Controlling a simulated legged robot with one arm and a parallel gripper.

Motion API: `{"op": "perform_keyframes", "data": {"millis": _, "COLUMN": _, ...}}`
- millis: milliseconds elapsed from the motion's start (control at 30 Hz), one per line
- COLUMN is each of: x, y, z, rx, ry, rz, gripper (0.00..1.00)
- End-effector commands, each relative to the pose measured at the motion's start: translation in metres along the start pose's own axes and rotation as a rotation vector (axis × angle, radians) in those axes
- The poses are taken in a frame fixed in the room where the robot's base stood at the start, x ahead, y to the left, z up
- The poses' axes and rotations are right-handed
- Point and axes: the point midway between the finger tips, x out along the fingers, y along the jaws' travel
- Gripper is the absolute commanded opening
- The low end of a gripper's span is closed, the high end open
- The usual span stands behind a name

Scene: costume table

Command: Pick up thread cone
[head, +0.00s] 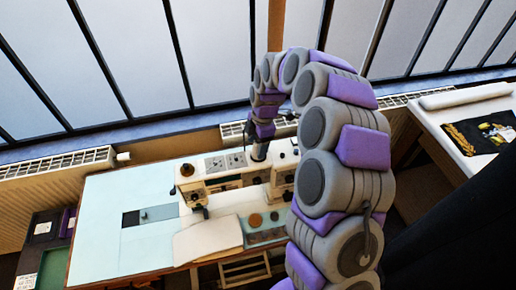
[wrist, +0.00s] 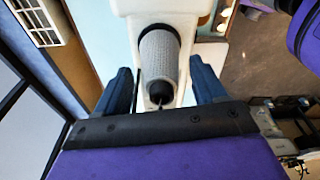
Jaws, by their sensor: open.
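The thread cone is grey with a dark end; in the wrist view the cone (wrist: 158,57) lies between the two dark blue fingers of my gripper (wrist: 160,75). The fingers are open, with a gap showing on each side of the cone. A white machine part shows behind and around the cone. In the head view a small grey piece that looks like the cone (head: 259,151) shows just below my gripper (head: 262,135), above the sewing machine (head: 225,180). The fingers are too small to make out there.
Radiators (head: 55,163) and windows run behind. The table's left side is mostly clear.

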Motion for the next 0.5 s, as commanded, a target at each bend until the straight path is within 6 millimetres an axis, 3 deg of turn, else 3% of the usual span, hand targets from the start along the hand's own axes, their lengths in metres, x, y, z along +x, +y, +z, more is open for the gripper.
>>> {"op": "perform_keyframes", "data": {"millis": 67, "x": -0.0003, "y": 0.0000, "z": 0.0002, "rx": 0.000, "ry": 0.000, "rz": 0.000, "gripper": 0.67}}
{"op": "perform_keyframes", "data": {"millis": 500, "x": -0.0004, "y": 0.0000, "z": 0.0001, "rx": 0.000, "ry": 0.000, "rz": 0.000, "gripper": 0.25}}
